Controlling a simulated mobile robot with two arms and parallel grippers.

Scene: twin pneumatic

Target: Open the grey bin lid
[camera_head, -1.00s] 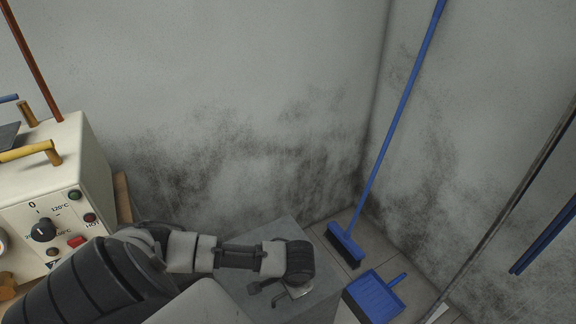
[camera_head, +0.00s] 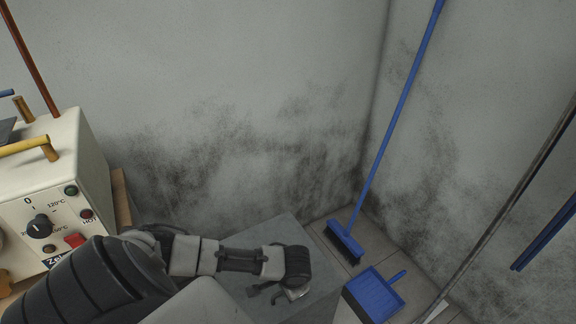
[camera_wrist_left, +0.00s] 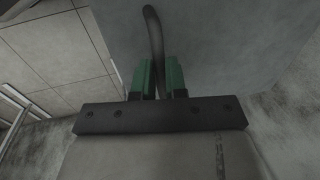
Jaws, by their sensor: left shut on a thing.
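The grey bin lid (camera_head: 268,232) is a flat grey top near the bottom middle of the head view, close to the corner of the walls. It looks closed. In the left wrist view the grey lid surface (camera_wrist_left: 225,45) fills the upper middle and right. A dark curved handle (camera_wrist_left: 154,40) rises between the green fingertips of my left gripper (camera_wrist_left: 160,80), which is shut on it. In the head view my left gripper (camera_head: 280,292) is at the front part of the bin top, and the wrist partly hides the handle. My right gripper is not in view.
A cream machine (camera_head: 60,180) with knobs and a yellow handle stands at the left. A blue broom (camera_head: 395,125) leans in the corner. A blue dustpan (camera_head: 373,295) lies on the tiled floor right of the bin. Poles stand at the right. Walls rise close behind.

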